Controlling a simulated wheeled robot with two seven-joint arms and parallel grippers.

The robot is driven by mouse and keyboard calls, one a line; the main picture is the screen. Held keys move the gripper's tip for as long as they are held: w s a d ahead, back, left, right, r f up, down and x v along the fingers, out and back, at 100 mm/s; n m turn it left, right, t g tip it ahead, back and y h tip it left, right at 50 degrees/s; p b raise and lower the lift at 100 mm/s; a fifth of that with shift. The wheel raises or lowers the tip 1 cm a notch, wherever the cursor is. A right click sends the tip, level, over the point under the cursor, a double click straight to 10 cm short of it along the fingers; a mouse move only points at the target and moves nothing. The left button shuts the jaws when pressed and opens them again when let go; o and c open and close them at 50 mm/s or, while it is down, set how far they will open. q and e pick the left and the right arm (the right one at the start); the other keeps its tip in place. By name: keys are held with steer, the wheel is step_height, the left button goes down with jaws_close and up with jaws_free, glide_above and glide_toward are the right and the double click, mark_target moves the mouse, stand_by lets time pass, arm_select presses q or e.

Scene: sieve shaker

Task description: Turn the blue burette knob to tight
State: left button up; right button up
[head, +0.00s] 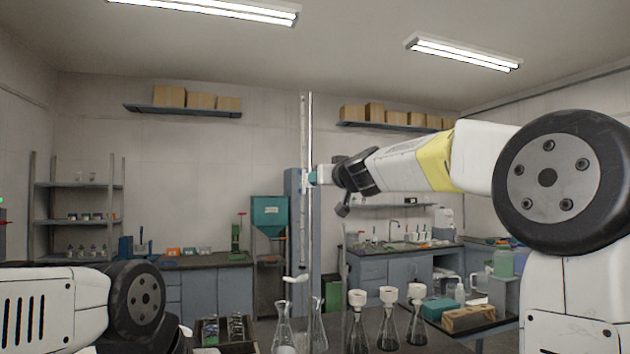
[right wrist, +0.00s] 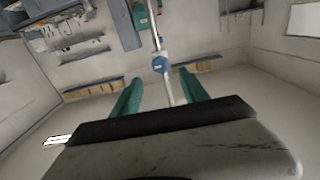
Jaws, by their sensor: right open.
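A tall thin burette (head: 303,140) stands upright beside a metal rod in the middle of the head view. A blue knob (right wrist: 160,64) shows on the pale tube in the right wrist view. My right gripper (right wrist: 162,86) is open, with its two teal fingers spread to either side of the tube and the knob just beyond the fingertips, between their lines. In the head view, my right gripper (head: 313,176) is level at the upper burette, its fingertips close to it. I cannot make out the blue knob there. My left gripper is out of view; only its arm shows at lower left.
Flasks with white funnels (head: 388,297) stand on the bench right of the burette, and clear flasks (head: 283,325) stand below it. A teal box (head: 438,308) and a wooden rack (head: 468,318) are at the right. Shelves and counters line the back wall.

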steer(key=x, duration=0.6)
steer(key=shift+w+a, duration=0.2)
steer(key=shift+w, duration=0.05)
jaws_close()
stand_by(0.3)
